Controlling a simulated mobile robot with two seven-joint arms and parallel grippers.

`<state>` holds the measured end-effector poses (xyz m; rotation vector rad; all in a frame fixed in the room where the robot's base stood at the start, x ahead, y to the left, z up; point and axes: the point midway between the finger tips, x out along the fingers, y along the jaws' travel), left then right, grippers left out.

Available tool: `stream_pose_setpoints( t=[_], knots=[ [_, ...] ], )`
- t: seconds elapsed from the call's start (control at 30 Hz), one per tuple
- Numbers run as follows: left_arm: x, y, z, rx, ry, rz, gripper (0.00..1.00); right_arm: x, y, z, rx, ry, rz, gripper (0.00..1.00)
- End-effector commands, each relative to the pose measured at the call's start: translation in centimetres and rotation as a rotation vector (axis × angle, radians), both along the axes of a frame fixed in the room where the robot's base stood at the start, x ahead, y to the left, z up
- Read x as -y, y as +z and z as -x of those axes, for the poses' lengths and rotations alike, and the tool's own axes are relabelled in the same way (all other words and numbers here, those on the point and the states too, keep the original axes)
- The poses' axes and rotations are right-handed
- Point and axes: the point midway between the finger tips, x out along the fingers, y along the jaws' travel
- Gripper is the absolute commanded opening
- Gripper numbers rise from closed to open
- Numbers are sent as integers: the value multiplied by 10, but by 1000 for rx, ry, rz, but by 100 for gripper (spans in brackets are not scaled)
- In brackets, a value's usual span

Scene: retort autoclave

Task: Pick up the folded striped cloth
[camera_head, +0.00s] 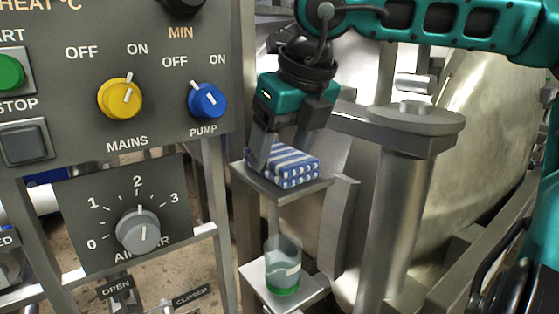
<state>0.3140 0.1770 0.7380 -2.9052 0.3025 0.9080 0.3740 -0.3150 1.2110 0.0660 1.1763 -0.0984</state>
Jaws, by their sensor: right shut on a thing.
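The folded cloth (293,174) has blue and white stripes and lies at a small grey metal shelf (284,194), right of the control panel. My right gripper (272,165) comes down from above with its fingers at the cloth's left and back part, shut on it. The cloth is at the shelf top; whether it is lifted slightly clear cannot be told. The far finger is partly hidden. My left gripper is not in view.
A clear beaker with a green base (283,266) stands on a lower shelf (258,276) under the cloth. The control panel (150,60) with knobs is close at left. A grey metal post (396,220) stands at right, before the big vessel (480,130).

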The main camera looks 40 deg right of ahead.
Motion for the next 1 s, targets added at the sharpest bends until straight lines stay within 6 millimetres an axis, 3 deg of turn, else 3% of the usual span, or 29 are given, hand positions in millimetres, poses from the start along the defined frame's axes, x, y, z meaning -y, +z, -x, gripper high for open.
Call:
stream_pose_setpoints(
  t=[0.27, 0.67, 0.87, 1.0],
  knots=[
    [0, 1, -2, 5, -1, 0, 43, 0, 0, 0, 0, 0, 0, 39],
    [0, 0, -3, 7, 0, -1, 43, 0, 6, 3, 2, -1, 2, 39],
    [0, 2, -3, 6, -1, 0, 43, 0, 35, 4, 4, -3, 2, 39],
    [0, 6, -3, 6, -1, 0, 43, 0, 67, 4, 5, -2, 4, 39]
  ],
)
